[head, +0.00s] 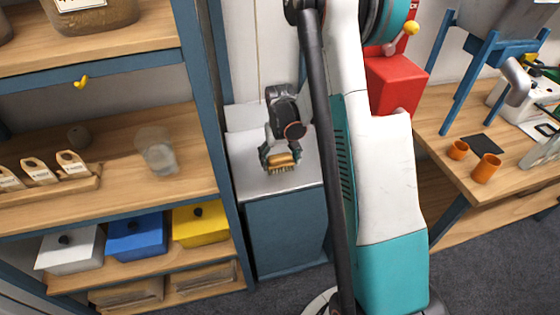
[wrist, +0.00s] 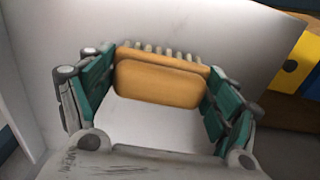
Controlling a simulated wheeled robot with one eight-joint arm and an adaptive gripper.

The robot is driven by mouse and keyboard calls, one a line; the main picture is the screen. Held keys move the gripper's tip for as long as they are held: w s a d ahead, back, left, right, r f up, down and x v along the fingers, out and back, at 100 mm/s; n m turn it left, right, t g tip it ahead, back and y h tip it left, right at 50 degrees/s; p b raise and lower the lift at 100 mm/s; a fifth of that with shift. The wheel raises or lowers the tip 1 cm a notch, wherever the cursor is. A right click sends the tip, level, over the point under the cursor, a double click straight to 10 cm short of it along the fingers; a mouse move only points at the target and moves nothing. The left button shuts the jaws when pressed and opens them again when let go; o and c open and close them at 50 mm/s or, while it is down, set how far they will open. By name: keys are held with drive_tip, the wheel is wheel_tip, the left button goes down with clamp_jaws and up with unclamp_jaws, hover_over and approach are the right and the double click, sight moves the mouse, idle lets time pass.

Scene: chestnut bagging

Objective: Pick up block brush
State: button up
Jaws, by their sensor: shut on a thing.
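The block brush (head: 282,160) has an orange-tan wooden block and pale bristles. In the head view it sits between the fingers of my gripper (head: 280,155), bristles downward, over the white top of a blue cabinet. In the wrist view the brush (wrist: 160,80) spans the space between the two teal-padded fingers of my gripper (wrist: 158,92), which press on its two ends. The bristles show along its far edge. I cannot tell whether the bristles touch the white top.
The blue cabinet's white top (head: 245,165) is otherwise bare. A wooden shelf unit (head: 120,190) with blue posts stands close on the left, holding a glass (head: 157,150) and coloured boxes. A red machine (head: 395,85) and a wooden table with orange cups (head: 486,168) are on the right.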

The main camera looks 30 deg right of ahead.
sight(280, 156)
wheel_tip(280, 156, up, 19)
drive_tip(key=p, duration=0.6)
drive_tip(key=shift+r, duration=0.2)
